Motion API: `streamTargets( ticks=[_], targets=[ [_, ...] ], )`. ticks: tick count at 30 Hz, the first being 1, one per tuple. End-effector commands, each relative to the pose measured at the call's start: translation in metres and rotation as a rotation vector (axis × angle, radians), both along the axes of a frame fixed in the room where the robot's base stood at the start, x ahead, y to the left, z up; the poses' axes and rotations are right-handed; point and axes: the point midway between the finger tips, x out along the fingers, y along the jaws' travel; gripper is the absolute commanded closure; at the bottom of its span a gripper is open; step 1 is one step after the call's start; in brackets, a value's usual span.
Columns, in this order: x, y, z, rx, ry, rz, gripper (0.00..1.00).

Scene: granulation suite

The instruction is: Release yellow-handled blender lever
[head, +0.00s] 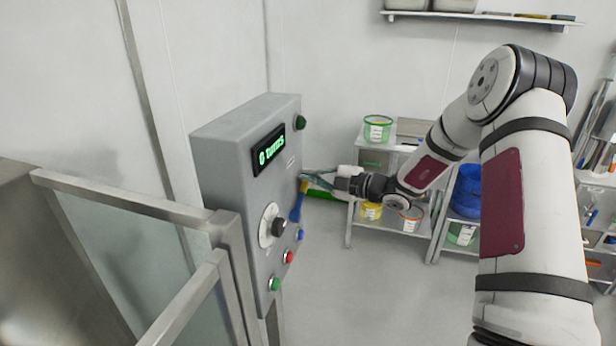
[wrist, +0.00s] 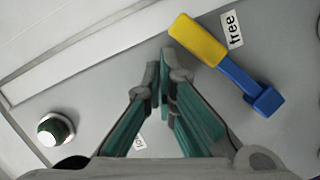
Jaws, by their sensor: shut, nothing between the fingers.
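The blender lever has a yellow handle (wrist: 198,40) and a blue arm (wrist: 240,80) that ends in a blue block on the grey panel. The handle lies beside a label reading "free" (wrist: 232,28). In the head view the lever (head: 297,204) shows on the right side of the grey control box (head: 222,160). My gripper (wrist: 161,75) is shut and empty, its green-sided fingers together just left of and below the yellow handle, with a small gap in the picture. My gripper (head: 306,175) also shows at the box's side. A second label (wrist: 139,142) is partly hidden by the fingers.
A green button (wrist: 55,130) sits on the panel at left. The box front has a green-lit display (head: 269,149), a dial (head: 271,226) and several coloured buttons. A metal-framed glass gate (head: 130,200) stands at left. Shelves with tubs (head: 377,130) stand behind; open floor lies between.

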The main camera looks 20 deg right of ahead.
Motion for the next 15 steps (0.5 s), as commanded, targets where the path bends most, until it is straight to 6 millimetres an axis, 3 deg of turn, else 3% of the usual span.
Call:
streamTargets(
  ticks=[15],
  targets=[
    [0.0063,-0.0053,-0.0061,-0.002,0.000,0.000,1.00]
  ],
)
